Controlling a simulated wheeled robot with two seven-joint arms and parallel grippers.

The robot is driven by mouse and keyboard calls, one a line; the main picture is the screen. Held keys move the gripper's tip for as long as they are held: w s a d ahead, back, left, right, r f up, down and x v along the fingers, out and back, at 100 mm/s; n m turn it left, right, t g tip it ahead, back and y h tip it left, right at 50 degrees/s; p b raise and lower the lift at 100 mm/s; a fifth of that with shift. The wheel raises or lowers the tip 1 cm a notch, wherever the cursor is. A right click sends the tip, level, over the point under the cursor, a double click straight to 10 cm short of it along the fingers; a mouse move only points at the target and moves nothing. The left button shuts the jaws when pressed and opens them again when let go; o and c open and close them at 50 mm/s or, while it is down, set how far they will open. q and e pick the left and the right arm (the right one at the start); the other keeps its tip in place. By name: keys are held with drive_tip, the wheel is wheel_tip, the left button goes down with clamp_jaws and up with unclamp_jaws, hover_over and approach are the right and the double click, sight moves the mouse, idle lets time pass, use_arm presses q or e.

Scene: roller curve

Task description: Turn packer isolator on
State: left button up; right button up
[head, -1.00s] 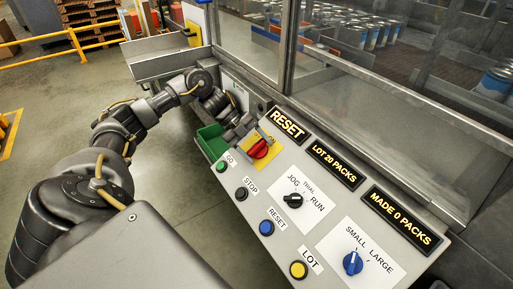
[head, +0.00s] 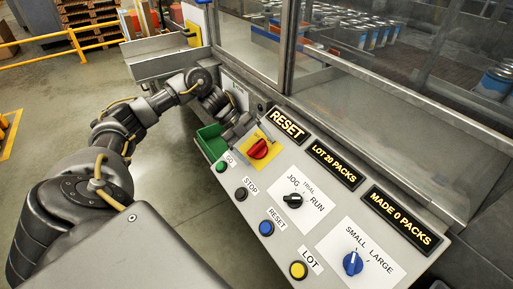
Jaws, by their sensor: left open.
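The packer isolator is a red rotary knob (head: 258,149) on a yellow plate (head: 270,158) at the upper left end of the sloping control panel. The knob's handle looks slanted across the plate; its markings are too small to read. My left gripper (head: 245,130) is open and empty, just up and left of the knob. It covers the plate's upper left corner and appears apart from the knob. My right gripper is not in view.
Green, black, blue and yellow buttons (head: 299,270) run along the panel's near edge. A black JOG/RUN selector (head: 292,201) and a blue SMALL/LARGE selector (head: 352,263) sit further right. A green bin (head: 211,141) hangs beside the isolator. A glazed guard rises behind.

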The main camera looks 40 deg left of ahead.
sight(254, 145)
use_arm(q)
drive_tip(key=b+v, duration=0.1)
drive_tip(key=v, duration=0.3)
drive_tip(key=shift+a+r, duration=0.2)
drive_tip(key=shift+a, duration=0.1)
drive_tip(key=p+v, duration=0.1)
drive_tip(key=v, duration=0.4)
drive_tip(key=shift+s+a+r, duration=0.1)
drive_tip(key=shift+a+r, duration=0.15)
